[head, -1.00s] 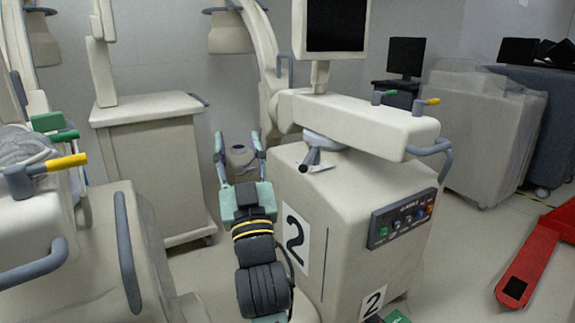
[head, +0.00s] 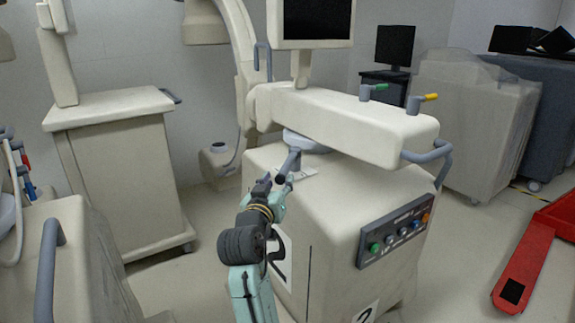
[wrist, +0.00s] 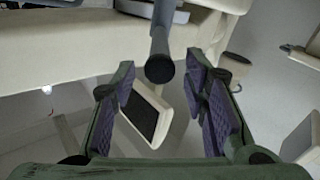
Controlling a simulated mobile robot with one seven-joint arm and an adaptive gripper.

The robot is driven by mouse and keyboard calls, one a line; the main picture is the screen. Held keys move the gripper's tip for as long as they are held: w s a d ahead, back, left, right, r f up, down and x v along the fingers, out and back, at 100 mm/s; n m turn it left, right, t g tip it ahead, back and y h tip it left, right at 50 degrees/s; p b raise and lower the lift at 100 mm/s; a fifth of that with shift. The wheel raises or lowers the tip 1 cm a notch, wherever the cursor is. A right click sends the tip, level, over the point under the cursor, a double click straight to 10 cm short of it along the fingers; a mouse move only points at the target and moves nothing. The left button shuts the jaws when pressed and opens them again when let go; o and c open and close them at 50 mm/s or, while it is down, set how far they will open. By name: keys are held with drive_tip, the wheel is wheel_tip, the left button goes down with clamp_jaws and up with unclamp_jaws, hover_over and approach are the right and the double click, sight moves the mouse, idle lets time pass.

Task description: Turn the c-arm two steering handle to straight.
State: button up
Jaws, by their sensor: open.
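The cart marked 2 (head: 285,220) is the c-arm two unit, a cream body with a monitor above. Its steering handle (head: 291,162) is a short grey lever with a dark round end, sticking out from a pale disc under the horizontal arm. It points toward me and slightly left. My gripper (head: 274,184) is at the lever's free end, open. In the wrist view, the steering handle (wrist: 160,42) hangs down from the top, its dark end between the two open fingertips of my gripper (wrist: 160,78). I cannot tell whether either finger touches it.
A button panel (head: 396,233) is on the cart's right face. Another cream cart (head: 120,165) is at left, with a grey-railed unit (head: 47,270) nearer. A red pallet jack (head: 530,255) lies at right.

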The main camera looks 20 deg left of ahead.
sight(286, 168)
drive_tip(key=w, duration=0.3)
drive_tip(key=w+p, duration=0.1)
drive_tip(key=w, duration=0.4)
drive_tip(key=shift+w+a+p, duration=0.35)
drive_tip(key=shift+w, duration=0.05)
drive_tip(key=shift+c, duration=0.2)
clamp_jaws()
